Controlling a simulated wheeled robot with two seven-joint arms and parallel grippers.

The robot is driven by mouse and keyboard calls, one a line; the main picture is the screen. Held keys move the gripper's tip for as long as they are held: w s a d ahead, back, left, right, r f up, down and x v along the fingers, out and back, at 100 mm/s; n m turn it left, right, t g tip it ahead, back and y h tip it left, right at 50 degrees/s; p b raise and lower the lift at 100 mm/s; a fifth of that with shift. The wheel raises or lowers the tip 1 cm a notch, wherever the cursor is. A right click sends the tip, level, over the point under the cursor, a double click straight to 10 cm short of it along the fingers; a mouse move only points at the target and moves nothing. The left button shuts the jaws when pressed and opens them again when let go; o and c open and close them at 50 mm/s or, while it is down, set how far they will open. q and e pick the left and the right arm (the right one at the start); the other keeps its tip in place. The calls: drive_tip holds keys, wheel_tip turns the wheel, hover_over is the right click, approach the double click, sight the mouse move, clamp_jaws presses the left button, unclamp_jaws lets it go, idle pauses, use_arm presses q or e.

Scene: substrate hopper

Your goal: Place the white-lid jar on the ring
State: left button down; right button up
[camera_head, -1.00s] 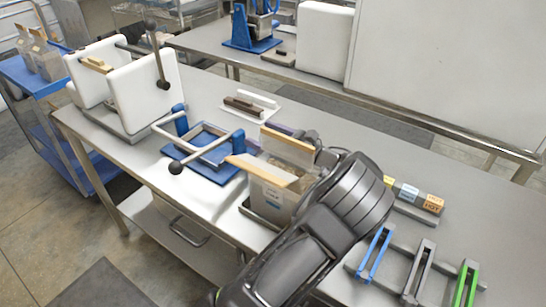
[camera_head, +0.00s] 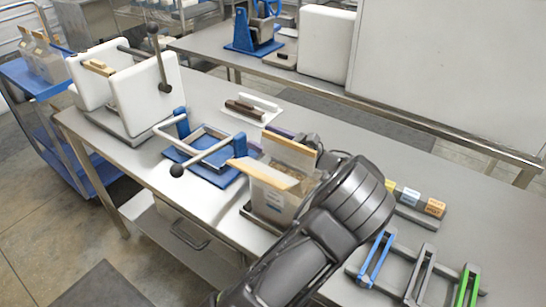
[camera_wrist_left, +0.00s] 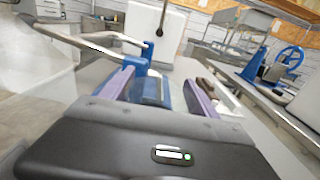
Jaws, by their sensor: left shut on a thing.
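I cannot make out a white-lid jar or a ring in either view. My right gripper is not in view.
The blue frame with a grey lever (camera_head: 205,155) and a white hopper block (camera_head: 140,90) stand left on the table (camera_head: 225,95). A white tray with a dark block (camera_head: 252,108) lies behind. Small coloured blocks (camera_head: 410,195) and blue and green holders (camera_head: 375,258) are right.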

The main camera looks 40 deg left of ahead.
use_arm(q)
wheel_tip(320, 180, up, 10)
drive_tip(key=shift+b, duration=0.3)
idle(0.8)
